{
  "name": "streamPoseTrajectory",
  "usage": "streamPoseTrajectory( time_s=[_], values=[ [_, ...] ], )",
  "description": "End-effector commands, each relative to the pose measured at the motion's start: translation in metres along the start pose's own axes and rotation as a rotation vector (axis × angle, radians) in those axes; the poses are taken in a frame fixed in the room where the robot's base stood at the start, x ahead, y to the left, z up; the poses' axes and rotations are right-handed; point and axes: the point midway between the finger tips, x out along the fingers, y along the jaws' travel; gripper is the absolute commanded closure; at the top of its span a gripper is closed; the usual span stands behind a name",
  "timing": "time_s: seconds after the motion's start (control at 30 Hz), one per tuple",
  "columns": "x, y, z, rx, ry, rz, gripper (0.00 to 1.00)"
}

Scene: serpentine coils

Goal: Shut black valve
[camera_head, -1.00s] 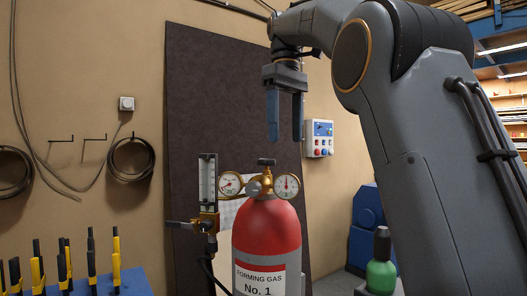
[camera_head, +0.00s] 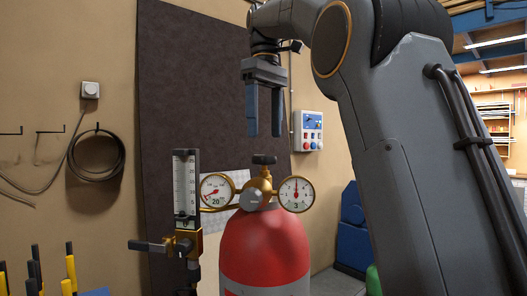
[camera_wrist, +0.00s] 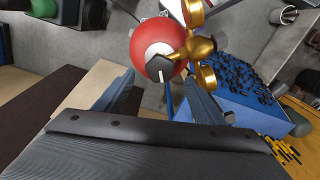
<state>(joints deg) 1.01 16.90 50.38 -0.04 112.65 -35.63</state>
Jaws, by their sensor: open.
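A black valve knob (camera_head: 264,159) sits on top of the brass regulator (camera_head: 260,187) of the red gas cylinder (camera_head: 265,245). The knob also shows in the wrist view (camera_wrist: 160,68), dark with a pale stripe, over the cylinder's top. My gripper (camera_head: 265,132) points down with blue fingers apart and empty, just above the knob in the head view. In the wrist view the knob lies between the fingertips, apart from both. Another black handle (camera_head: 150,246) sticks out left from the flow meter (camera_head: 186,190).
A wall control box (camera_head: 308,131) is behind to the right. A blue rack with black and yellow tools (camera_head: 68,272) stands at lower left. A cable coil (camera_head: 97,155) hangs on the wall.

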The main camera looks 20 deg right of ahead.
Motion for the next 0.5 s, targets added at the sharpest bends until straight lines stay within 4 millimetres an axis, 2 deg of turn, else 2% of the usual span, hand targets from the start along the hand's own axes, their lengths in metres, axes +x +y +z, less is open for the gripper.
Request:
streamPoseTrajectory(
  time_s=[0.03, 0.3, 0.5],
  values=[
    [0.010, -0.001, 0.000, -0.001, -0.004, -0.002, 0.37],
    [0.041, -0.001, 0.001, -0.001, -0.005, -0.001, 0.37],
    [0.057, 0.001, 0.001, 0.001, -0.004, 0.000, 0.37]
  ],
)
